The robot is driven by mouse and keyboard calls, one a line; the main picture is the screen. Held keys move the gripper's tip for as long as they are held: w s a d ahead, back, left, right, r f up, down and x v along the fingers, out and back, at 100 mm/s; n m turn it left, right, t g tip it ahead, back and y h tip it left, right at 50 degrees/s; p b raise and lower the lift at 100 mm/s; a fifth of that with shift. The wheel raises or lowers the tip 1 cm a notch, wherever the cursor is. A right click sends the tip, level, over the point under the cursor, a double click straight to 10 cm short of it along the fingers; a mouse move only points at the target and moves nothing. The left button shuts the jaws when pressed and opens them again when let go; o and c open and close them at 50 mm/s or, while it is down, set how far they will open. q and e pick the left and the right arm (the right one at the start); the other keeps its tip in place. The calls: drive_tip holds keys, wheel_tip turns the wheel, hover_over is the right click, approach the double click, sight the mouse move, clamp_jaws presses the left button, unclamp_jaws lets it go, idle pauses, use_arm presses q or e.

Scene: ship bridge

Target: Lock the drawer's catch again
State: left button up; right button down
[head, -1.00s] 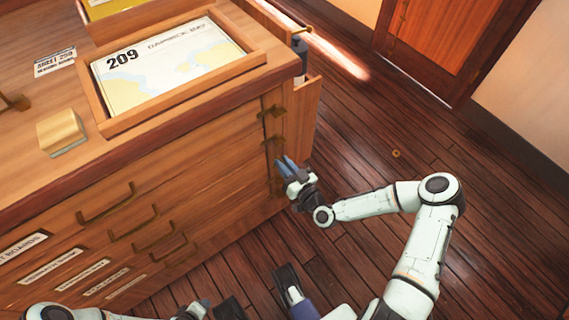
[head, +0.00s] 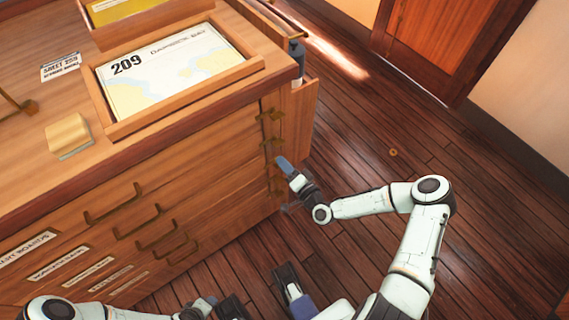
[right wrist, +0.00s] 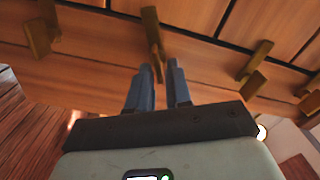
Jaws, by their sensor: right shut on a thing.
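Several brass catches run down a strip at the right end of the chest's drawer front, one of them an upper catch (head: 271,115). My right gripper (head: 283,164) is at a lower catch on this strip. In the right wrist view, the fingers (right wrist: 158,80) are close together around the lower end of a brass catch (right wrist: 152,35), shut on it. This catch looks slightly tilted. Its lower end is partly hidden between the fingertips. The drawer fronts (head: 190,180) look flush. My left gripper (head: 205,306) is low in the head view, its fingers unclear.
Other catches flank the held one closely in the right wrist view, at left (right wrist: 40,36) and right (right wrist: 256,62). Bar handles (head: 112,205) stick out of the drawers. A framed chart (head: 165,70) lies on top. The wooden floor (head: 390,120) at right is open, with a small ring (head: 393,152).

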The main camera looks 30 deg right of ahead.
use_arm(q)
drive_tip(key=shift+w+a+f, duration=0.1)
drive_tip(key=shift+w, duration=0.05)
use_arm(e)
drive_tip(key=m, duration=0.4)
drive_tip(key=shift+f+m, duration=0.3)
drive_tip(key=shift+m, duration=0.1)
drive_tip(key=c, duration=1.3)
unclamp_jaws()
use_arm(q)
drive_tip(key=s+r, duration=0.1)
drive_tip(key=s+d+r+p, duration=0.1)
drive_tip(key=shift+s+d+g+p, duration=0.2)
drive_tip(key=shift+s+g+p, duration=0.1)
drive_tip(key=shift+s+g, duration=0.1)
use_arm(e)
drive_tip(key=s+d, duration=0.1)
drive_tip(key=s, duration=1.2)
drive_tip(key=shift+s, duration=0.25)
